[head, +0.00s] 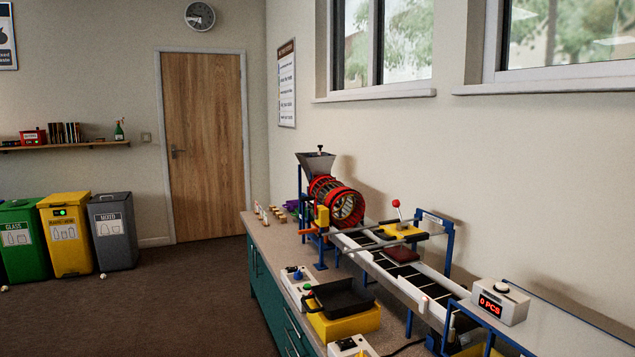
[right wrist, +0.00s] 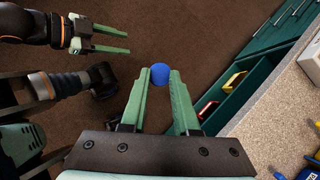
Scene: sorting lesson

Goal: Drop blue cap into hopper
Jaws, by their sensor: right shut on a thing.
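The blue cap (right wrist: 160,73) is between the green fingertips of my right gripper (right wrist: 160,82) in the right wrist view. The gripper is shut on it and holds it over the brown floor, beside the teal cabinet. My left gripper (right wrist: 124,42) shows at the upper left of that view, its fingers apart with nothing between them. The grey hopper (head: 316,164) stands on top of the red drum machine (head: 336,199) on the bench in the head view. Neither gripper shows in the head view, and the hopper is not in the wrist view.
The bench (head: 262,236) carries a conveyor (head: 405,285), a black tray (head: 342,298) on a yellow block and a counter box (head: 500,302). An open cabinet compartment (right wrist: 222,97) holds red and yellow items. Bins, including a yellow one (head: 66,240), stand far left. The floor between is mostly clear.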

